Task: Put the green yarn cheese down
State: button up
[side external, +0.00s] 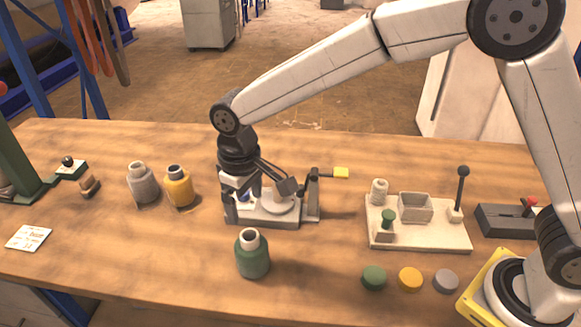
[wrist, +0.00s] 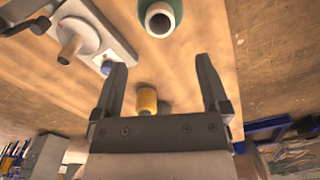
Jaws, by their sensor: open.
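The green yarn cheese (side external: 252,259) stands upright on the wooden table, in front of the small grey machine (side external: 265,218). Its pale tube end points up. My gripper (side external: 240,190) is open and empty, and in the side view it is over the left part of the machine, behind the green cheese. In the wrist view, the green cheese (wrist: 176,14) is at the top edge, beyond my open fingers (wrist: 160,66) and apart from them. The machine's round plate and spindle (wrist: 72,45) show at upper left there.
A yellow cheese (side external: 179,188) and a grey cheese (side external: 143,185) stand left of the machine. A white tray (side external: 430,238) with a box and a lever is on the right. Green, yellow and grey discs (side external: 410,279) lie in front of it. The front left table is mostly clear.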

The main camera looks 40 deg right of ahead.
jog(key=shift+r, duration=1.1)
jog(key=shift+d, duration=0.1)
jog(key=s+d+f+m+t, duration=0.1)
jog(key=s+d+f, duration=0.1)
jog(key=s+d, duration=0.3)
jog(key=s+d+f+m, duration=0.2)
jog(key=s+d, duration=0.2)
jog(key=d, duration=0.7)
jog(key=s+d+f+m+t, duration=0.1)
jog(key=s+d, duration=0.4)
jog(key=d, duration=0.2)
jog(key=shift+s+d+f+m+t, duration=0.3)
jog(key=shift+d+f, duration=0.1)
